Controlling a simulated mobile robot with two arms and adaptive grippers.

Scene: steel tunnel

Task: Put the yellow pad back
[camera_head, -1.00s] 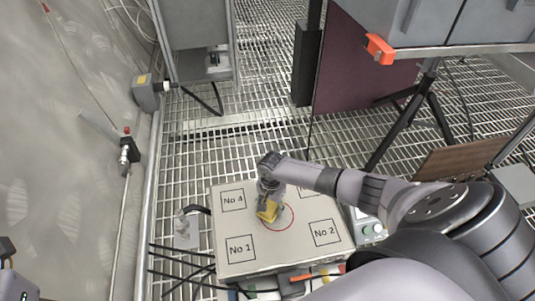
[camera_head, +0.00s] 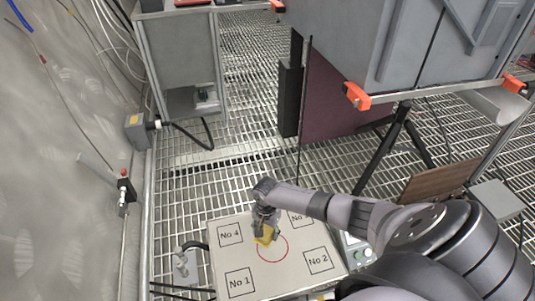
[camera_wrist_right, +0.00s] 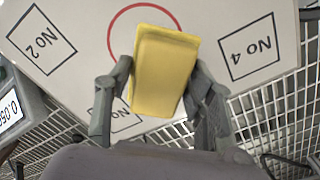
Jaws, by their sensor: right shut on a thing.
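The yellow pad (camera_head: 264,235) is held by my right gripper (camera_head: 266,222) over the white board (camera_head: 222,266), near the left side of the red circle. In the right wrist view the pad (camera_wrist_right: 161,70) sits between the two fingers of the gripper (camera_wrist_right: 158,95). The board carries marked squares: No 4 (camera_head: 230,234) at back left, No 1 (camera_head: 239,283) at front left, No 2 (camera_head: 318,261) at front right, and one at back right partly hidden by my arm. I cannot tell whether the pad touches the board. My left gripper is not seen.
A device with a display (camera_wrist_right: 10,110) stands beside the board. A grey cabinet (camera_head: 180,60) stands at the back left, and a dark red panel (camera_head: 340,95) at the back. A wall with cables runs along the left. Open metal grating (camera_head: 215,175) lies behind the board.

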